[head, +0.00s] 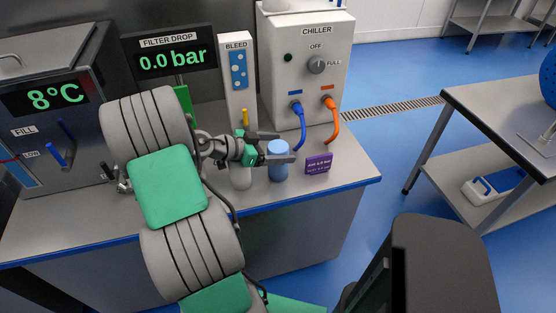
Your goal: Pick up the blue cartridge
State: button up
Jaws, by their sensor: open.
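The blue cartridge (278,172) stands upright on the grey counter, in front of the chiller. My gripper (284,147) reaches it from the left with its fingers apart. One finger crosses in front of the cartridge's upper part, and the other lies behind its top. The cartridge appears to be between the fingers. Whether either finger touches it I cannot tell. The nearer finger hides a band of the cartridge.
A purple sign (318,164) stands close on the right. Behind are the chiller (305,75) with blue and orange hoses, and the bleed column (238,85). The counter's right end (350,172) is clear.

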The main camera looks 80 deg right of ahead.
grip_shut()
dwell(0.8)
